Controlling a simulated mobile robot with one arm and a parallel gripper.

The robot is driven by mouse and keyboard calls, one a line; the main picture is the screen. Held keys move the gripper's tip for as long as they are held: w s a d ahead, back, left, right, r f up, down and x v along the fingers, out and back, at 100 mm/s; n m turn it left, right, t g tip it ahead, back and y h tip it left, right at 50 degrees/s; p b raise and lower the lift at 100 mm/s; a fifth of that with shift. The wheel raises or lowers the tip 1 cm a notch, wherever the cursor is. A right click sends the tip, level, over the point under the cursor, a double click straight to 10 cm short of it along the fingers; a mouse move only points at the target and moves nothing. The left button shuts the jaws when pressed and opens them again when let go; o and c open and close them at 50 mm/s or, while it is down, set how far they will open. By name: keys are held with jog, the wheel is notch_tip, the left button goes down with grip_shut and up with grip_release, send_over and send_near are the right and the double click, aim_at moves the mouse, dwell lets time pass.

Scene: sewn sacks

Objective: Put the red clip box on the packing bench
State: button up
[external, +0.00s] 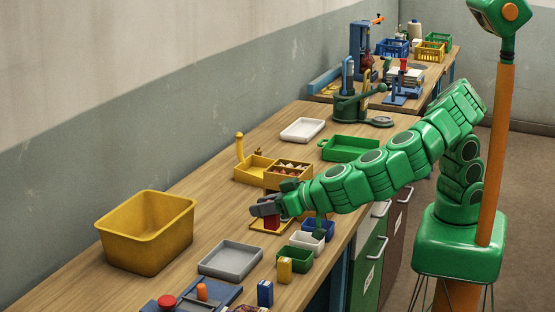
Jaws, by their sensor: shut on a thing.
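My gripper (264,207) reaches in from the right over the long wooden bench (225,165). It is shut on a small red box (272,223), which I take to be the red clip box. The dark fingers cover its upper part. The box is above or on a flat yellow plate (258,228); I cannot tell whether it touches. A second wooden bench (325,94) stands behind. The frame does not show which bench is the packing bench.
A large yellow bin (145,230) and a grey tray (230,274) are left of and below my gripper. A yellow divided box (256,168) is behind it. White (307,243), green (294,266) and blue (318,232) bins line the bench's right edge. Bare wood shows at back left.

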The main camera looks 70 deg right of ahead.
jog(key=shift+s+a+f, duration=0.1)
jog(key=shift+s+f, duration=0.05)
jog(key=shift+f, duration=2.85)
jog(key=shift+s+a+f, duration=0.1)
jog(key=shift+s+f, duration=0.05)
jog(key=shift+f, duration=2.8)
jog(key=shift+s+a+f, duration=0.1)
jog(key=shift+s+f, duration=0.05)
jog(key=shift+f, duration=2.85)
jog(key=o, duration=1)
jog(key=shift+f, duration=0.1)
jog(key=shift+o, duration=0.2)
jog(key=shift+s+r, duration=0.15)
jog(key=shift+r, duration=0.05)
jog(key=v, duration=1.1)
jog(key=shift+s, duration=0.35)
jog(key=shift+r, duration=0.15)
